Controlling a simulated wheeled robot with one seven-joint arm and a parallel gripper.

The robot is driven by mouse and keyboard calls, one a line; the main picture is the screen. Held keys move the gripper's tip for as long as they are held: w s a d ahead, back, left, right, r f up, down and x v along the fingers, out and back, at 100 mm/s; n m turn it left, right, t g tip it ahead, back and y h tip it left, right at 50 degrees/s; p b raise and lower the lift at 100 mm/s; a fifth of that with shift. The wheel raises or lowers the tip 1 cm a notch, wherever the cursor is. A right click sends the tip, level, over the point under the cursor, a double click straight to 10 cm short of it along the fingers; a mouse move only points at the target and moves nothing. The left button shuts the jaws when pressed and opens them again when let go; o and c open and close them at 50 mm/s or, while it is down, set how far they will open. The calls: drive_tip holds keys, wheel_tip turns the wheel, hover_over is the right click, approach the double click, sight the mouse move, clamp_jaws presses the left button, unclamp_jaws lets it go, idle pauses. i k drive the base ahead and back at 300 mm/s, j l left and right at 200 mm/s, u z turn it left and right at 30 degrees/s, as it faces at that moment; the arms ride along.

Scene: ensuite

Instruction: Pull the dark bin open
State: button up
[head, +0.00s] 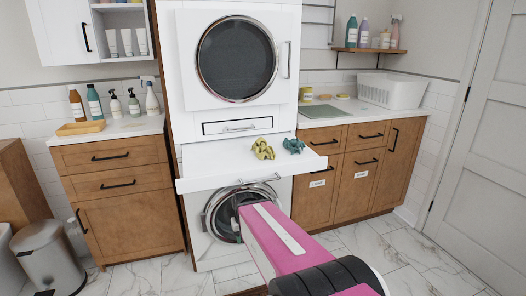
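Two brown wooden lower fronts with small white labels and black bar handles sit in the right cabinet: the left labelled front (317,205) and the right labelled front (357,192). Both look closed, flush with the cabinet. The label text is too small to read, so I cannot tell which is the dark bin. My pink arm reaches up from the bottom centre in front of the washer, left of these fronts. My gripper does not show.
A white pull-out shelf (215,181) juts out above the washer (221,228), bearing yellow and teal crumpled cloths. A white basket (391,91) stands on the right counter. A grey pedal bin (47,258) stands at the far left. Marble floor (400,262) is clear at right.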

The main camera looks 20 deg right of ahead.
sight(361, 169)
drive_tip(key=z, duration=1.55)
drive_tip(key=i+j+z, duration=0.25)
drive_tip(key=i+j, duration=0.25)
drive_tip(key=j, duration=0.15)
